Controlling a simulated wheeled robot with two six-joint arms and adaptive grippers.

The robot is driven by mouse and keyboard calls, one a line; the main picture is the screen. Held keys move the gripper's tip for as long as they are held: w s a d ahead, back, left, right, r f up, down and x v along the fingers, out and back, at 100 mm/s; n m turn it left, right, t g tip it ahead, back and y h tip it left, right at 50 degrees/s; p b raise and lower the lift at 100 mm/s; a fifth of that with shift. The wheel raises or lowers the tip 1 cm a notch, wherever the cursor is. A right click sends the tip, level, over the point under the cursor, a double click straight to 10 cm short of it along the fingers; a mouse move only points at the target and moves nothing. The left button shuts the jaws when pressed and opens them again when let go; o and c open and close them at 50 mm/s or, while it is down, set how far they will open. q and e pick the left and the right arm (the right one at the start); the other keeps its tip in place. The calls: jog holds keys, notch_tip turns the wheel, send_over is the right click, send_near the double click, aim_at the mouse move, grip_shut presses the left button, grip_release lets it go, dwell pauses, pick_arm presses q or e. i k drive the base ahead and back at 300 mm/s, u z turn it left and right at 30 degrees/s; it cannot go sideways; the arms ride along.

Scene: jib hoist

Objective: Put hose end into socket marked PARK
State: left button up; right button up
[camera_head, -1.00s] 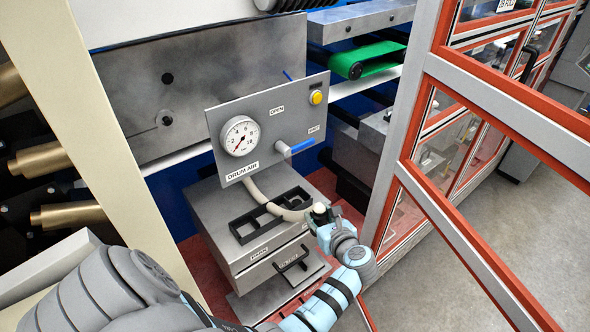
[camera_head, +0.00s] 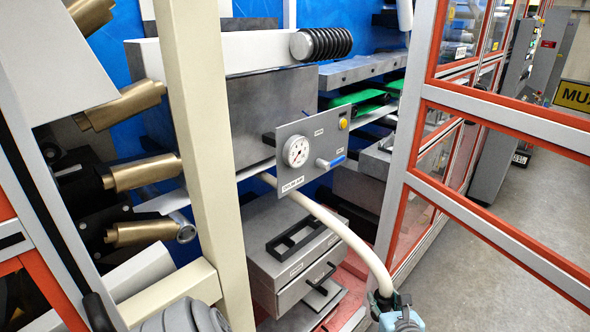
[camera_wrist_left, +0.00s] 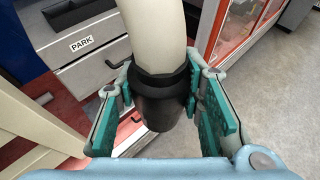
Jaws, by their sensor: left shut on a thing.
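My left gripper (camera_head: 385,300) is shut on the black hose end (camera_wrist_left: 160,100) of a cream hose (camera_head: 345,235), with a finger on each side of it in the wrist view. The hose runs from beneath the gauge panel (camera_head: 305,160) down to the gripper, at the lower right of the head view. A black frame with rectangular openings (camera_head: 281,252) lies on top of the grey cabinet (camera_head: 262,258), left of and apart from the gripper. A PARK label (camera_wrist_left: 82,43) is on the cabinet's front in the wrist view. My right gripper is not in view.
A cream post (camera_head: 196,130) stands left of the cabinet. The orange and grey guard frame (camera_head: 408,130) stands to the right. A blue-handled valve (camera_head: 331,163) juts from the panel above the hose. The cabinet drawer has a black handle (camera_head: 320,278).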

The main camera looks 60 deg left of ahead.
aim_at(282, 251)
jog(key=u, duration=0.6)
jog(key=i, duration=0.45)
jog(key=u, duration=0.4)
